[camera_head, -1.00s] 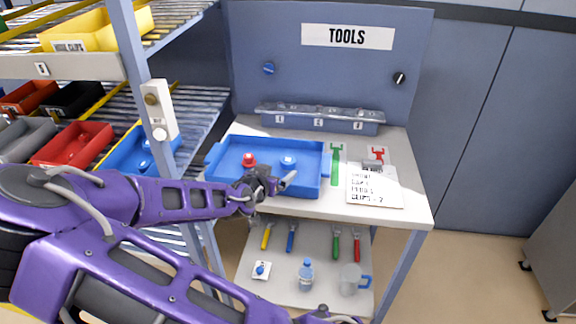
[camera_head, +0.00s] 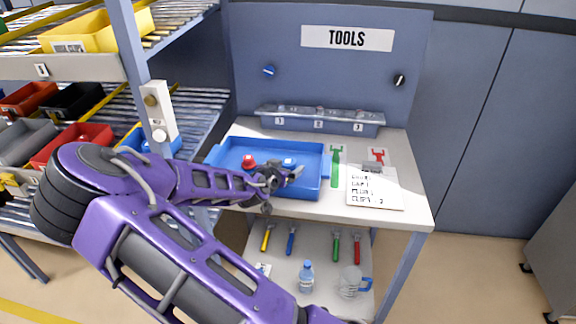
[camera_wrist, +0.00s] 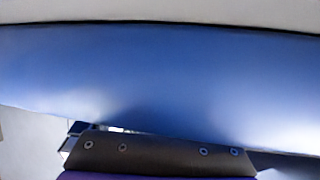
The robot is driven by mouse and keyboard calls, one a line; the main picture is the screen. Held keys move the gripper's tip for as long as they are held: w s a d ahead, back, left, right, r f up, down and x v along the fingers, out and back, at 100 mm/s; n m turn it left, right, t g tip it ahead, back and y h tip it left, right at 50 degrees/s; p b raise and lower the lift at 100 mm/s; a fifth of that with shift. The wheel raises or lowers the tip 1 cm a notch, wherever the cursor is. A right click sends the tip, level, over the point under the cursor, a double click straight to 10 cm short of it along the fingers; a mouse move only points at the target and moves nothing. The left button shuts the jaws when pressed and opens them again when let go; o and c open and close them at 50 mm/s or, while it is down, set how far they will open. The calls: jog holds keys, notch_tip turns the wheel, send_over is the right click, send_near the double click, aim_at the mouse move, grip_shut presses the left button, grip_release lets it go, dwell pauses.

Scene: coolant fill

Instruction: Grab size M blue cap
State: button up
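A blue cap (camera_head: 289,161) and a red cap (camera_head: 248,161) are in the blue tray (camera_head: 310,152) on the tool table. The cap's size cannot be read. My gripper (camera_head: 292,174) is over the tray's front part, just in front of the blue cap in the head view. It overlaps the cap's lower edge there, so whether it touches cannot be told. The fingers are too small and dark to show their opening. In the wrist view a smooth blue surface (camera_wrist: 160,75) fills most of the picture, and no cap shows.
Green (camera_head: 336,165) and red (camera_head: 377,157) tools and a written note (camera_head: 374,187) lie right of the tray. A numbered clear-lidded box (camera_head: 319,122) stands behind. A bottle (camera_head: 306,276) and a jug (camera_head: 349,283) stand on the lower shelf. A rack post (camera_head: 160,110) stands left.

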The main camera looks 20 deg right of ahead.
jog(key=c, duration=1.4)
